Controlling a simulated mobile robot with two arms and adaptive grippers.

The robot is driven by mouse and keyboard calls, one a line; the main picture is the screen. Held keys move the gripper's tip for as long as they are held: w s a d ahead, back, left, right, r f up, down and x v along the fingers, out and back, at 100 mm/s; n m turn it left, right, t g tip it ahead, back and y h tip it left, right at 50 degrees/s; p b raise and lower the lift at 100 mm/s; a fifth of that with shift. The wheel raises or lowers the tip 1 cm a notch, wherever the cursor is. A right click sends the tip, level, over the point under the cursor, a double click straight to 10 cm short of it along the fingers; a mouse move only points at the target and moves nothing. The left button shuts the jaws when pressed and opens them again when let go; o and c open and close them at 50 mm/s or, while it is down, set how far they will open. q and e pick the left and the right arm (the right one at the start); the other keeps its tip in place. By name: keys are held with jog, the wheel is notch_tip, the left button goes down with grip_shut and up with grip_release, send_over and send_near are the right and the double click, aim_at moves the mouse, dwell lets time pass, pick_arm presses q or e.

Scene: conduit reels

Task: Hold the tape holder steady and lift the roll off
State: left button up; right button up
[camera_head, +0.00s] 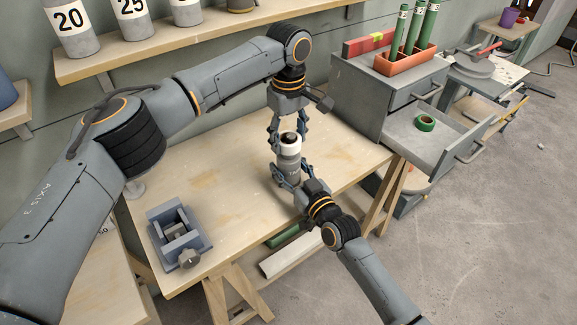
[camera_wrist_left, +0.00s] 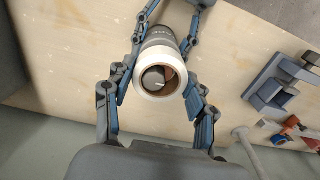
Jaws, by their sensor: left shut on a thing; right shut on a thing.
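The grey cylindrical tape holder (camera_head: 288,165) stands upright on the wooden table. The white roll (camera_head: 291,149) sits around its top. In the left wrist view the roll (camera_wrist_left: 158,59) shows as a pale ring with a brown inner core and a dark spindle end inside. My left gripper (camera_head: 289,141) reaches down from above and is shut on the roll, one finger on each side. My right gripper (camera_head: 287,177) comes in from the lower right and is shut on the holder below the roll. The fingers hide parts of the holder's sides.
A grey-blue vise (camera_head: 178,240) stands at the table's front left. A grey cabinet (camera_head: 365,100) with an open drawer holding a green tape roll (camera_head: 425,123) is on the right. A shelf (camera_head: 170,50) with numbered weights runs behind. The table's left middle is clear.

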pick_arm(q)
jog(key=shift+r, duration=3.65)
pick_arm(e)
jog(key=o, duration=1.4)
jog(key=shift+s, duration=0.1)
jog(key=v, duration=1.1)
jog(key=shift+s+d, duration=0.25)
jog(key=shift+s, duration=0.1)
jog(key=shift+f, duration=0.1)
